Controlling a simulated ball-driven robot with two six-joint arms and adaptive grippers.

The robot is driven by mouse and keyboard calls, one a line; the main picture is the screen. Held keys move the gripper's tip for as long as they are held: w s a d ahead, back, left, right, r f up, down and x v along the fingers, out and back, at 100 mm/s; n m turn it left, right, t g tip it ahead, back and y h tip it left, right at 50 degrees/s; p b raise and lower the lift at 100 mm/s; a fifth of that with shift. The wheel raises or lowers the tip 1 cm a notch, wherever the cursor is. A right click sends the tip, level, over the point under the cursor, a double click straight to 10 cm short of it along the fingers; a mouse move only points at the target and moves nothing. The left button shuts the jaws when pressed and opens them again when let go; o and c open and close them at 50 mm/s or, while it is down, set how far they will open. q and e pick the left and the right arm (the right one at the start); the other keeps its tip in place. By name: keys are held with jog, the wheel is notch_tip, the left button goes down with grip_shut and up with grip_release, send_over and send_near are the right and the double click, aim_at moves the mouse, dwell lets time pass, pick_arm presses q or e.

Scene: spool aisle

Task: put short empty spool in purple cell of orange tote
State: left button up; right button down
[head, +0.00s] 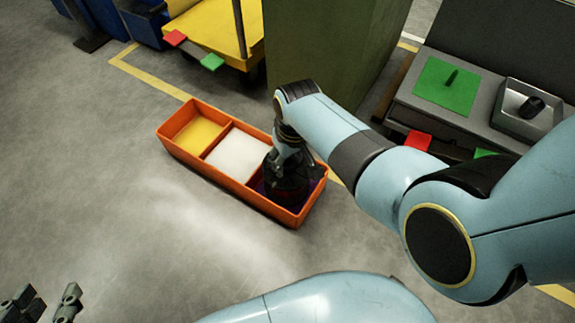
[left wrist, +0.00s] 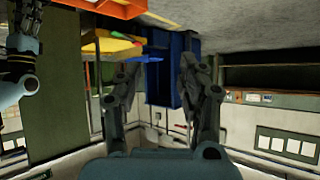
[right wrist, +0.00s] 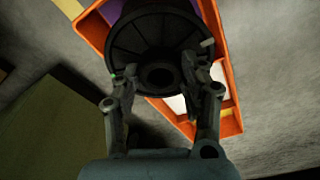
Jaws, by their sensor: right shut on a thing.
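The orange tote (head: 181,155) stands on the floor with a yellow cell (head: 200,133), a white cell (head: 236,152) and a purple cell (head: 314,187) at its right end. My right gripper (head: 290,160) reaches down over the purple cell. It is shut on a dark spool (head: 285,188), which shows as a black flange with a centre hole in the right wrist view (right wrist: 125,45). Whether the spool touches the cell floor is hidden. My left gripper (head: 45,300) is at the lower left, open and empty, and its spread fingers show in the left wrist view (left wrist: 160,85).
A green column (head: 325,45) stands just behind the tote. A yellow cart (head: 205,30) with red and green tabs is at the back left. A grey bench (head: 470,120) with a green pad and a grey tray (head: 520,118) is at the right. Floor left of the tote is clear.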

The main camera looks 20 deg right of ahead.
jog(key=shift+f+b, duration=0.6)
jog(key=shift+f, duration=0.3)
pick_arm(q)
jog(key=shift+w+d+r+m+t+h, duration=0.2)
jog(key=shift+w+r+t, duration=0.4)
jog(key=shift+r+t, duration=0.3)
jog(key=shift+w+d+r+m+t+h, duration=0.1)
jog(key=shift+w+d+r+t, duration=0.05)
jog(key=shift+w+r+t, duration=0.6)
pick_arm(e)
jog(key=shift+w, duration=0.1)
pick_arm(q)
jog(key=shift+r, duration=0.25)
pick_arm(e)
jog(key=c, duration=0.7)
grip_release()
jog(key=shift+f, duration=0.1)
